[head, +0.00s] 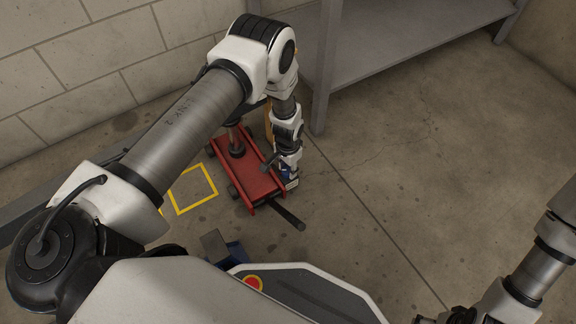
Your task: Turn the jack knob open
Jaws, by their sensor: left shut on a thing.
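A red floor jack (248,176) stands on the concrete floor, left of the picture's middle, with a round dark part on its top. A short black handle bar (288,216) sticks out at its near end. My left gripper (291,183) points down at the jack's right side near that end. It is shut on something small. Its grip point is at the jack's near end, where the knob is; the knob itself is hidden by the gripper. My right arm is at the bottom right; its dark end is cut by the picture's edge, so its jaws are unclear.
A yellow square outline (194,189) is marked on the floor left of the jack. A grey metal shelf (400,50) with a post (325,70) stands behind. A block wall (70,60) is at the back left. The floor to the right is clear.

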